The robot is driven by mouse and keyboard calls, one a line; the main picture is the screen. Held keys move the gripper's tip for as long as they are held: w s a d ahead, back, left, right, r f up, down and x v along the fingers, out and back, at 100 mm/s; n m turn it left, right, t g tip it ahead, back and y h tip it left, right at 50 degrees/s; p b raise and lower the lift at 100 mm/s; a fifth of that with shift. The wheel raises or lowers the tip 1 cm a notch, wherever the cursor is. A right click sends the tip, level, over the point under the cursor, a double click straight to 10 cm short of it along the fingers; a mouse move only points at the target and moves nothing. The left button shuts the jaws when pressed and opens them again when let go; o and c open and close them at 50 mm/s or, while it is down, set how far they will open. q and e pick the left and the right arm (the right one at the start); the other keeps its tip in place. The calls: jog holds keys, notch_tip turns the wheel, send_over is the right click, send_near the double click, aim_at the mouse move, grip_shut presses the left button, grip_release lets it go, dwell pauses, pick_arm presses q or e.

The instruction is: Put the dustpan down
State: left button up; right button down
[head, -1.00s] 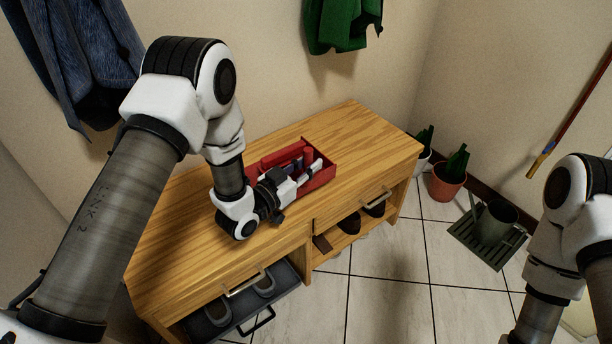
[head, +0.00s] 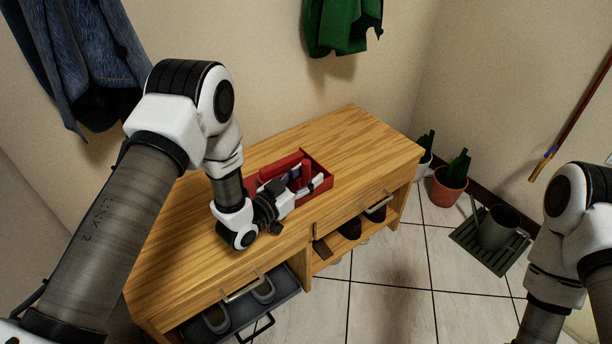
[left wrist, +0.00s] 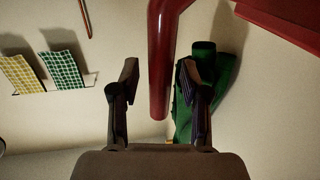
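The red dustpan (head: 320,166) is over the wooden bench top, at the middle of the bench in the head view, and looks to be on it or just above it. My left gripper (head: 302,186) is at the dustpan and partly covers it. In the left wrist view a red handle (left wrist: 160,60) hangs between the two fingertips of my left gripper (left wrist: 157,85). The fingers stand apart, with a visible gap on the left side of the handle. My right arm is at the right edge of the head view; its gripper is out of frame.
The bench (head: 370,135) has free top to the right and front left. A green coat (head: 345,25) hangs above.

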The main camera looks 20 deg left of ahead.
pick_arm(q)
jog(key=shift+s+a+r, duration=0.1)
jog(key=shift+s, duration=0.1)
jog(key=p+v, duration=0.2)
jog(key=v, duration=0.9)
jog(key=shift+s+p, duration=0.25)
jog(key=shift+p, duration=0.05)
jog(key=shift+a, duration=0.1)
